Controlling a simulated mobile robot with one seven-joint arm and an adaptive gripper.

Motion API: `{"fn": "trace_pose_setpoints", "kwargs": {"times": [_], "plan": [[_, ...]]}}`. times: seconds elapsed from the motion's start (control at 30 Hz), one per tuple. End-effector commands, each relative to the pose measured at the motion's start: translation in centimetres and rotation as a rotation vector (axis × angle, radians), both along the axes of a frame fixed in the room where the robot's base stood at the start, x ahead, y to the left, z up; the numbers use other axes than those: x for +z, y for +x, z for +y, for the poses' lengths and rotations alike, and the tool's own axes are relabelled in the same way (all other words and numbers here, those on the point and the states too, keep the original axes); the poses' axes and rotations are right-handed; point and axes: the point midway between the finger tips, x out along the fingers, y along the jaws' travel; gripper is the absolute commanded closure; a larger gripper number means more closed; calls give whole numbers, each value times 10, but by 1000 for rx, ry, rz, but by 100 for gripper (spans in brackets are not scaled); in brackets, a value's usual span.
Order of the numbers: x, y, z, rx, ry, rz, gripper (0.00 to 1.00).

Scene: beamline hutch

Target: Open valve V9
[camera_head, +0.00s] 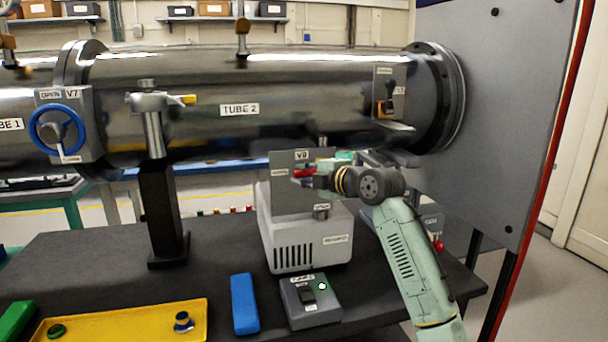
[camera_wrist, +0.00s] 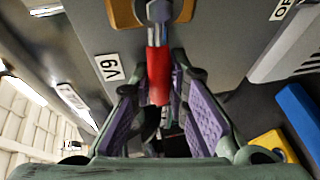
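Valve V9 is a grey plate (camera_head: 290,192) labelled V9, above a white pump housing. Its red lever handle (camera_head: 303,172) lies roughly level across the plate; in the wrist view the red handle (camera_wrist: 158,75) extends from a metal pivot (camera_wrist: 160,12). The V9 label (camera_wrist: 108,68) is left of it there. My gripper (camera_head: 318,174) is at the plate from the right. In the wrist view my gripper (camera_wrist: 155,88) has its purple-padded fingers apart, either side of the handle's end. The right finger is close to it; I cannot tell if it touches.
The steel pipe TUBE 2 (camera_head: 225,125) runs above. The pump housing (camera_head: 318,238) stands on the dark table (camera_head: 215,262). A grey switch box (camera_head: 312,308), a blue block (camera_head: 244,303) and a yellow tray (camera_head: 125,322) are in front. Valve V7 has a blue wheel (camera_head: 35,119).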

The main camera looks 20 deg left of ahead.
Motion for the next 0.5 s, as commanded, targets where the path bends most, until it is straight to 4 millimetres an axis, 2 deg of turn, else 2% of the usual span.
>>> {"fn": "trace_pose_setpoints", "kwargs": {"times": [0.17,0.5], "plan": [[0,0,0,0,0,0,100],[0,0,0,0,1,1,100]]}}
